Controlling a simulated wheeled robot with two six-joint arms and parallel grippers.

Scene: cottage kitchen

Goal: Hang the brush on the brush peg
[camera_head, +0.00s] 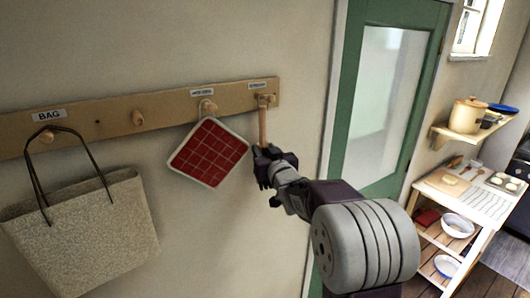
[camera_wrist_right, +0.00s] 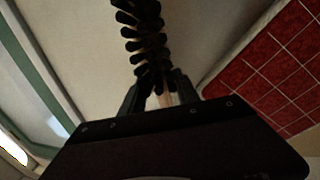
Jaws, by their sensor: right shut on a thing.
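The brush (camera_head: 263,122) is upright at the right end of the wall rail, its pale wooden handle rising from my right gripper (camera_head: 270,158) to the rail. In the right wrist view my right gripper (camera_wrist_right: 161,95) is shut on the brush, and black bristles (camera_wrist_right: 140,35) show beyond the fingertips. The brush peg is at the rail's right end, under a small label (camera_head: 264,85) too blurred to read. The brush's top overlaps the peg; I cannot tell whether it is around the peg or in front of it. My left gripper is not in view.
A red checked pot holder (camera_head: 208,152) hangs close left of my right gripper. A woven bag (camera_head: 85,235) hangs at the far left of the wooden rail (camera_head: 100,122). A bare peg (camera_head: 138,118) is between them. A green door (camera_head: 340,125) is to the right.

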